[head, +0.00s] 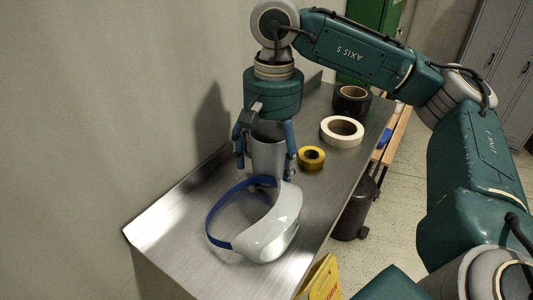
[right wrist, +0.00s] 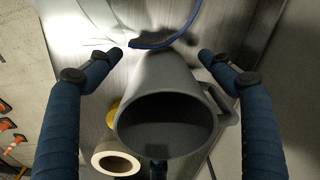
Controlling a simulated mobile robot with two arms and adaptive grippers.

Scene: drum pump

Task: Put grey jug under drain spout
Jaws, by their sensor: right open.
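The grey jug (head: 267,156) stands on the metal table in the head view, with my right gripper directly over it. My right gripper (head: 264,168) is open, with one blue finger on each side of the jug. In the right wrist view the jug (right wrist: 165,115) shows its dark open mouth and a handle on its right side. The fingers of the right gripper (right wrist: 164,54) are apart there, with visible gaps to the jug. No drain spout shows in either view. My left gripper is not in view.
A face shield (head: 270,235) with a blue band lies in front of the jug. Yellow tape (head: 311,158), white tape (head: 342,131) and black tape (head: 351,100) lie to its right and behind. A wall borders the metal table (head: 165,232) on the left. A dark bin (head: 352,212) stands beside it.

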